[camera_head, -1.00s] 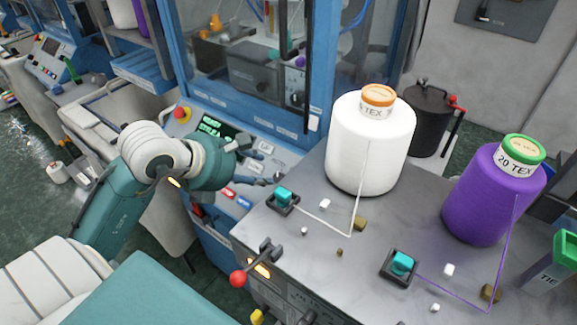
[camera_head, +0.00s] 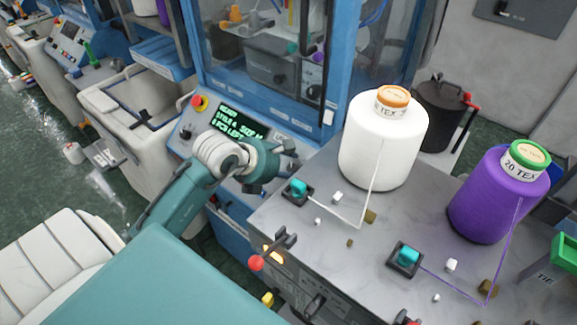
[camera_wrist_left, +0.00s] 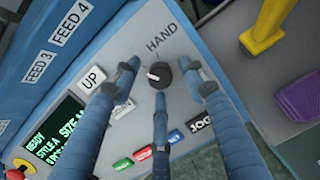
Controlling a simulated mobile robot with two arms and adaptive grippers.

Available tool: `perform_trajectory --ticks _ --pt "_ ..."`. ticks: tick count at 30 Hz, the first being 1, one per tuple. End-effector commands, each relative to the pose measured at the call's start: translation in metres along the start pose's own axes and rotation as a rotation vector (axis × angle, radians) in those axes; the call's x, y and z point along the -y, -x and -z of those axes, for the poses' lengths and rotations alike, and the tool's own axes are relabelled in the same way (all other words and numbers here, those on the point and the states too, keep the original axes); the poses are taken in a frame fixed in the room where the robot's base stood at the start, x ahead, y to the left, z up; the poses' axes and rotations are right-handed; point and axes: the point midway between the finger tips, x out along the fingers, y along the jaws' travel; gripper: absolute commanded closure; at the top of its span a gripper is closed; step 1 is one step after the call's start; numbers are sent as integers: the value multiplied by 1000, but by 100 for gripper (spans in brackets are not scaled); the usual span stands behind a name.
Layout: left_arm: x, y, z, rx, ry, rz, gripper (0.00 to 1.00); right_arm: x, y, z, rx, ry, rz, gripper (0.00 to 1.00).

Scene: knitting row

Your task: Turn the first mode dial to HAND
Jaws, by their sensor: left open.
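The mode dial (camera_wrist_left: 159,75) is a small black knob on the grey control panel, below the printed word HAND (camera_wrist_left: 161,38) in the left wrist view. Its white mark sits on the left side of the knob in that view, not towards HAND. My left gripper (camera_wrist_left: 162,80) is open, its blue-grey fingers spread around the dial, with nothing held between them. I cannot tell whether any finger touches it. In the head view my left gripper (camera_head: 287,163) is over the right part of the control panel (camera_head: 187,127), and hides the dial. My right gripper is not in view.
The panel has an UP button (camera_wrist_left: 93,78), a green-lettered screen (camera_head: 238,122) and a red stop button (camera_head: 199,102). A grey worktop (camera_head: 330,235) beside it carries a white cone (camera_head: 380,145), a purple cone (camera_head: 495,200) and small teal-topped parts. A red-knobbed lever (camera_head: 257,263) sticks out in front.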

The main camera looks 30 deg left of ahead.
Motion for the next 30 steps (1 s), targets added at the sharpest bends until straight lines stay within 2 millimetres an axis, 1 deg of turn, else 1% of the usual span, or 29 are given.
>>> perform_trajectory --ticks 1,2,6,8,14,20,26,30 --pt "0 0 0 0 0 0 57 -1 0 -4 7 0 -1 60" --pt "0 0 0 0 0 0 59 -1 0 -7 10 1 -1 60" --pt "0 0 0 0 0 0 87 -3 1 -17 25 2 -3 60" --pt "0 0 0 1 0 0 99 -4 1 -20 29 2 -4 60" --pt "0 0 0 2 -5 1 100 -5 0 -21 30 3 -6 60" --pt "-1 -1 0 2 -58 5 100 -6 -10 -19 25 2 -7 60" --pt "-2 -3 2 -2 -182 18 100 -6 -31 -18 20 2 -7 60" --pt "-2 -4 2 -5 -304 31 100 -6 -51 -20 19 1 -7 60"
